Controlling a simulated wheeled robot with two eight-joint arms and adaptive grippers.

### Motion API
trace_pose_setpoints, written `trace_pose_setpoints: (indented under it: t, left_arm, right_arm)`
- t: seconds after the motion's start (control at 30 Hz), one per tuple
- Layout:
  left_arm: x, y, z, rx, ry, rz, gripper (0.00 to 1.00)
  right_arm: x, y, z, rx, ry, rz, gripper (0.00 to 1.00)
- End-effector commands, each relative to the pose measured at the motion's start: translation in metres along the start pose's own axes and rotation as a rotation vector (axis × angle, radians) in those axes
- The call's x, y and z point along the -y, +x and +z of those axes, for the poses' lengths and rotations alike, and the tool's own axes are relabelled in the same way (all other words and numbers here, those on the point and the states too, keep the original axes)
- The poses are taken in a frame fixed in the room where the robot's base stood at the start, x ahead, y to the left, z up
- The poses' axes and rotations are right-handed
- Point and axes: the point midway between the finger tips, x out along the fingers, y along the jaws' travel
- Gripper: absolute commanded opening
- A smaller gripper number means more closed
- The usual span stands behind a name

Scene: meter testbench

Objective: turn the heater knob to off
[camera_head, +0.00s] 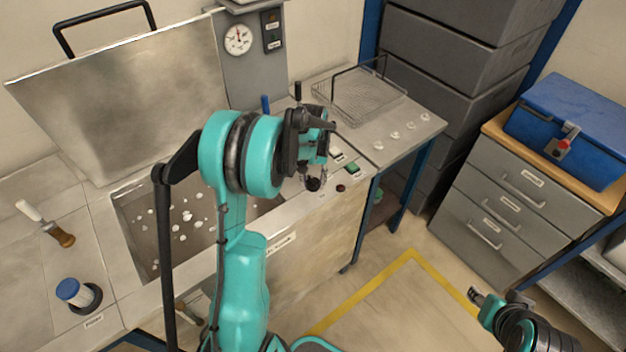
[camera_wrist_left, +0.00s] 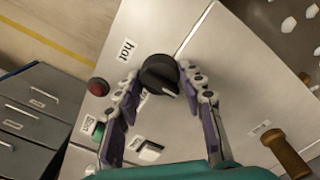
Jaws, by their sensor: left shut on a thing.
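The heater knob (camera_wrist_left: 160,75) is a round black dial with a light pointer mark, set in a pale metal panel, in the left wrist view. A label reading "hot" stands beside it; another label next to the knob is partly covered. My left gripper (camera_wrist_left: 160,84) has its fingers on both sides of the knob and is shut on it. In the head view the left gripper (camera_head: 312,180) reaches down to the knob at the panel's front edge, and the wrist partly hides the panel. My right gripper (camera_head: 478,296) is at the lower right, far from the panel; its jaws are too small to judge.
A red button (camera_wrist_left: 98,86), a green button (camera_wrist_left: 98,131) and a white switch (camera_wrist_left: 150,151) sit close to the knob. A wire basket (camera_head: 360,95) and drawers (camera_head: 500,200) stand further right.

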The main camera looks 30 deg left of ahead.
Motion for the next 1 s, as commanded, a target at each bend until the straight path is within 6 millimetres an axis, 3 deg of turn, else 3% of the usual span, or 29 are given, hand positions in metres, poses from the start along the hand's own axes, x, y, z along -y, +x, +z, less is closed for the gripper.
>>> trace_pose_setpoints:
  t: [0.57, 0.6, 0.67, 1.0]
  left_arm:
    - [-0.0002, 0.0005, 0.0004, 0.001, -0.031, 0.000, 0.10]
    - [-0.0002, 0.0005, 0.0004, 0.001, -0.030, 0.000, 0.47]
    - [-0.0002, 0.0005, 0.0004, 0.001, -0.030, 0.000, 0.60]
    - [-0.0001, -0.0023, 0.0001, 0.000, -0.029, 0.000, 0.60]
  right_arm:
    - [0.0000, 0.0004, 0.0003, 0.000, 0.000, 0.000, 0.40]
    - [0.0000, 0.0004, 0.0003, 0.000, 0.000, 0.000, 0.40]
    - [0.0000, 0.0004, 0.0003, 0.000, 0.000, 0.000, 0.40]
    - [0.0000, 0.0003, 0.0002, 0.000, 0.000, 0.000, 0.40]
